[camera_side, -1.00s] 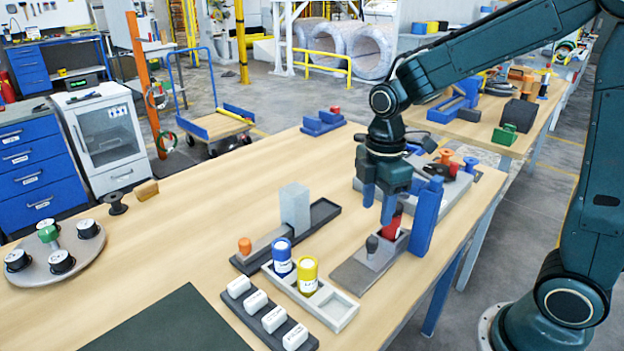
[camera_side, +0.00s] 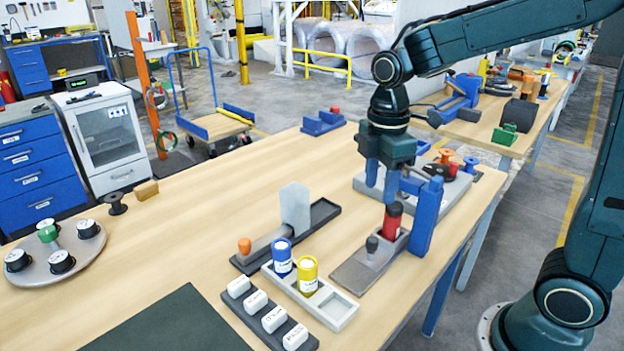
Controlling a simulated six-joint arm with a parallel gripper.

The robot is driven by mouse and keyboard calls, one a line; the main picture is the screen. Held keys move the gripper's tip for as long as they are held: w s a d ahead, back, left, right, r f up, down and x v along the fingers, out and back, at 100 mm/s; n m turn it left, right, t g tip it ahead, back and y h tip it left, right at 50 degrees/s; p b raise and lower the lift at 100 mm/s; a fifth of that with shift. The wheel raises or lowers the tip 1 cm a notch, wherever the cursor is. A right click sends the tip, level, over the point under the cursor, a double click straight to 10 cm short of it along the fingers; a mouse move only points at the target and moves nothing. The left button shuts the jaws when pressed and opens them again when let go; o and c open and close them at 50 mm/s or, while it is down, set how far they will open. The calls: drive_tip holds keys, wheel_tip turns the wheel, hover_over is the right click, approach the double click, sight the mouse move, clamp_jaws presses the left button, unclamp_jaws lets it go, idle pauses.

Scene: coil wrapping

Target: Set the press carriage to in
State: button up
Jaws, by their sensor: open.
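The press has a blue upright (camera_side: 424,218) with a blue arm reaching left at its top. A grey base rail (camera_side: 349,277) runs from its foot toward the front left. The grey carriage (camera_side: 383,254) sits on the rail's end near the upright and has a dark knob (camera_side: 372,245). A red canister (camera_side: 391,224) with a dark top stands upright at the carriage's rear, beside the upright. My gripper (camera_side: 382,193) is open and empty, pointing down just above and behind the canister. How far the carriage is along its travel is hard to tell.
A tray (camera_side: 341,311) with a blue canister (camera_side: 282,257) and a yellow canister (camera_side: 307,274) stands front left of the press. A dark rail (camera_side: 325,211) with a grey block (camera_side: 295,208) and orange knob lies left. White labelled blocks (camera_side: 274,319) sit in front.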

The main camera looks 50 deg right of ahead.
sight(373, 239)
drive_tip(key=m, duration=3.1)
drive_tip(key=shift+f, duration=0.1)
wheel_tip(373, 239, down, 14)
drive_tip(key=shift+r, duration=0.15)
clamp_jaws()
